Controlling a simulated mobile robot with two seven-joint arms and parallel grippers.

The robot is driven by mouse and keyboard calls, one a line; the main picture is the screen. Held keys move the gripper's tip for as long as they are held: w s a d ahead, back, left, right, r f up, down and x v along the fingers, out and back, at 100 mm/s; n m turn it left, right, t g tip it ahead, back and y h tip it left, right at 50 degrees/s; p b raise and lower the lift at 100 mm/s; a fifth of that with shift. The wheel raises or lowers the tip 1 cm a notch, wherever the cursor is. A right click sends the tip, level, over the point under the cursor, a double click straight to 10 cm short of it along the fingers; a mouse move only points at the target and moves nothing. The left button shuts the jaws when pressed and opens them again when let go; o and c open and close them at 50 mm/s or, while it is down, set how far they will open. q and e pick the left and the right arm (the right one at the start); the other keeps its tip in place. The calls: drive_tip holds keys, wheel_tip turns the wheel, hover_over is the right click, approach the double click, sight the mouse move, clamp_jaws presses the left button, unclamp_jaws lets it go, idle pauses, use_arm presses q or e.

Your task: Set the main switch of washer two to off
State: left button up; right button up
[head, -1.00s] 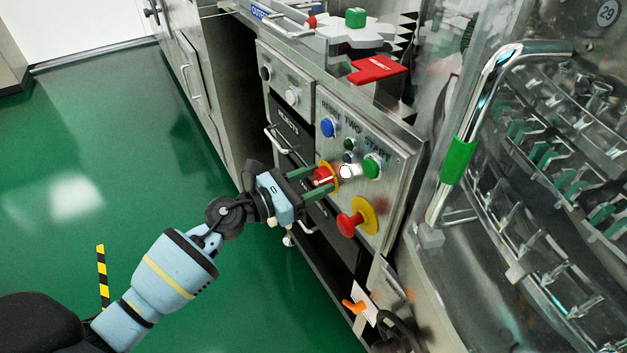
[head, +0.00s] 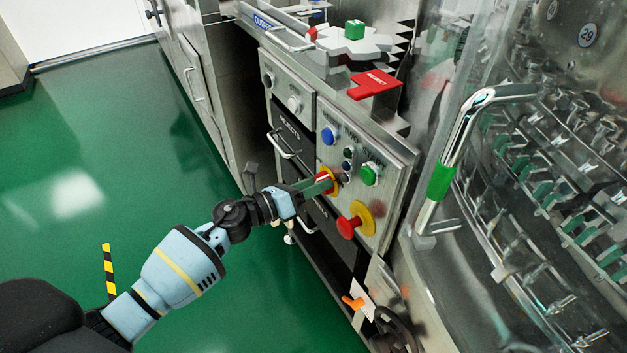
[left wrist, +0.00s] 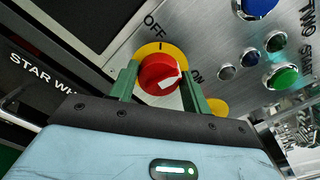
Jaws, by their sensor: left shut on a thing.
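The main switch is a red rotary knob on a yellow plate (left wrist: 160,68) on the steel panel. It also shows in the head view (head: 329,180), mostly behind my fingers. The knob's white mark (left wrist: 171,81) points to the right, toward ON. My left gripper (head: 321,184) is shut on the knob, with one green finger on each side in the left wrist view (left wrist: 159,84). My right gripper is not in view.
A red mushroom button (head: 348,226) on a yellow disc sits just below the switch. Green (head: 370,174) and blue (head: 328,135) buttons sit above it. A washer door handle with a green grip (head: 441,182) is at the right.

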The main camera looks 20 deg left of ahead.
use_arm(q)
drive_tip(key=shift+a+f+n+p, duration=0.1)
drive_tip(key=shift+n+p, duration=1.15)
drive_tip(key=shift+n, duration=1.5)
drive_tip(key=shift+f+n+p, duration=0.1)
drive_tip(key=shift+n+p, duration=1.1)
drive_tip(key=shift+n, duration=1.55)
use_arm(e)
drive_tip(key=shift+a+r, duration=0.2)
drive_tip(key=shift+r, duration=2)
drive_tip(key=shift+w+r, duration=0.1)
use_arm(q)
drive_tip(key=o, duration=1)
drive_tip(key=shift+c, duration=0.2)
drive_tip(key=v, duration=0.7)
drive_tip(key=shift+s+a+p, duration=0.25)
drive_tip(key=shift+s+p, duration=0.05)
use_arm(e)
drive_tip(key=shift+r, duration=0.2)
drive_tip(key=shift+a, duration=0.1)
